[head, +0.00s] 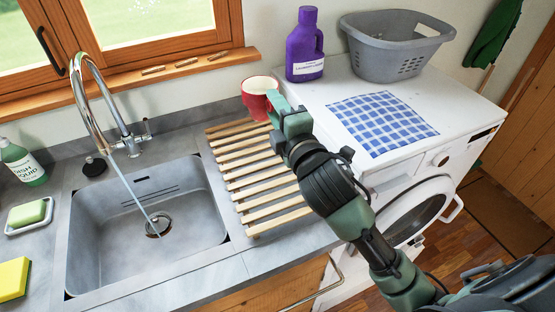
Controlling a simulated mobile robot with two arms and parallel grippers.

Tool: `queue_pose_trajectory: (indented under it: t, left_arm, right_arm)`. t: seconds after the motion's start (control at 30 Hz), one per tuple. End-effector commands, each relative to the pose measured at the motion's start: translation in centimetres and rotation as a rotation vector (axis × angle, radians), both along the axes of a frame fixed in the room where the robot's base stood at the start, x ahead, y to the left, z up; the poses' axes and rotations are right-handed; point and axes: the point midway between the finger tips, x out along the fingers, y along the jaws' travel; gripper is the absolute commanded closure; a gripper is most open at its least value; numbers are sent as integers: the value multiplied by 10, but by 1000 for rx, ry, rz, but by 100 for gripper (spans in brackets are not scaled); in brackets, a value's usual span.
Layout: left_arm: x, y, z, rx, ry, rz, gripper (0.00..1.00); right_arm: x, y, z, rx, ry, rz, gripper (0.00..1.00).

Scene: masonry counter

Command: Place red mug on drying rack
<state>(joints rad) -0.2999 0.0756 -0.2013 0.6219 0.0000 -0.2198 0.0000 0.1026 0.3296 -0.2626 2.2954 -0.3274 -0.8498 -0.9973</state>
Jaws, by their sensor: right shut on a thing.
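The red mug (254,104) shows near the middle of the head view, at the far end of the drying rack. Its pale inside faces up, so it looks upright. My right gripper (275,103) is shut on its right side. The drying rack (260,180) is a set of wooden slats on the counter, right of the sink. I cannot tell whether the mug's base touches the slats or hangs just above them. My left gripper is not in view.
The sink (95,250) with a running tap (82,85) lies left of the rack. The white washing machine (310,100) stands right, bearing a purple detergent bottle (304,45), a grey basket (385,55) and a checked cloth (382,122). The rack's slats nearer me are clear.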

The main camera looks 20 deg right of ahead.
Motion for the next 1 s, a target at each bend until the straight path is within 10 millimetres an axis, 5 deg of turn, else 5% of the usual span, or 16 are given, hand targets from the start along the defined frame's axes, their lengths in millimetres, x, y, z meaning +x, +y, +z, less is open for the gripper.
queue_pose_trajectory:
  t: [0.4,1.0]
  left_arm:
    - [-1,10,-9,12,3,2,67]
    - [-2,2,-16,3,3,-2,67]
  right_arm:
    - [-1,0,-113,3,6,-2,100]
    - [0,0,-185,1,1,-1,100]
